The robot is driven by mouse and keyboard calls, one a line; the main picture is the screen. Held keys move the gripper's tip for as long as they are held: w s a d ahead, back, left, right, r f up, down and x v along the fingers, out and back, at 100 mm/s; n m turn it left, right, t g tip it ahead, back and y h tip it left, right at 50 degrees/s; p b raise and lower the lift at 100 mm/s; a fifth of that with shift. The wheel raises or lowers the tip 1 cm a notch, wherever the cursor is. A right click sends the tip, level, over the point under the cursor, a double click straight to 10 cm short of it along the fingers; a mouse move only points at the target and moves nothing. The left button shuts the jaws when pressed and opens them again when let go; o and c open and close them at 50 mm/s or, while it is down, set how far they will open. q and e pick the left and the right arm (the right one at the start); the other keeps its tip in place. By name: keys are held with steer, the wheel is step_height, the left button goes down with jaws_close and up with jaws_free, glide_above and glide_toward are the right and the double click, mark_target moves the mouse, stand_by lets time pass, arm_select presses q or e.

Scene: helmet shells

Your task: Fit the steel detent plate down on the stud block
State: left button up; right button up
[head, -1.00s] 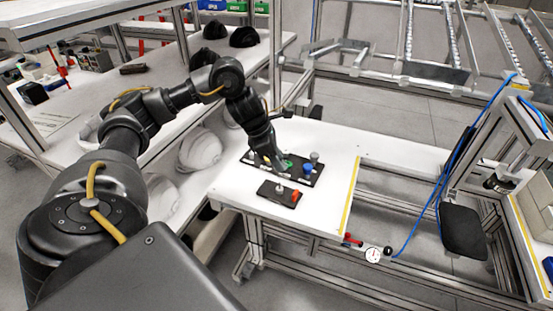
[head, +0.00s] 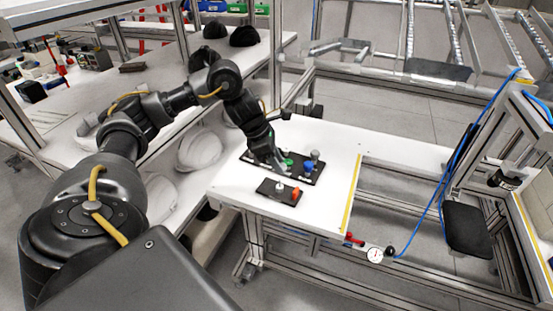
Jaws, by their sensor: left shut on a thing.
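My left gripper (head: 277,164) is low over the left part of a black tray (head: 308,180) on the white table, fingers pointing down. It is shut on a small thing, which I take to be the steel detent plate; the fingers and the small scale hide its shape. A smaller black block (head: 266,190), which I take to be the stud block, lies nearer to me. It carries a pale upright stud (head: 280,185) and an orange part (head: 296,192). The gripper is behind this block and apart from it. My right gripper is not in view.
The tray also bears a green part (head: 288,162), a blue part (head: 308,166) and a grey knob (head: 315,155). A yellow strip (head: 352,195) runs along the table's right side. A gauge (head: 375,255) is below it. White helmet shells (head: 199,150) lie left of the table.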

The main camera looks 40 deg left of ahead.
mark_target(277, 186)
arm_select(q)
steer(key=shift+f+b, duration=1.15)
steer(key=shift+f, duration=0.6)
steer(key=shift+f+b, duration=1.65)
steer(key=shift+f, duration=0.35)
steer(key=o, duration=1.1)
steer(key=shift+c, duration=0.2)
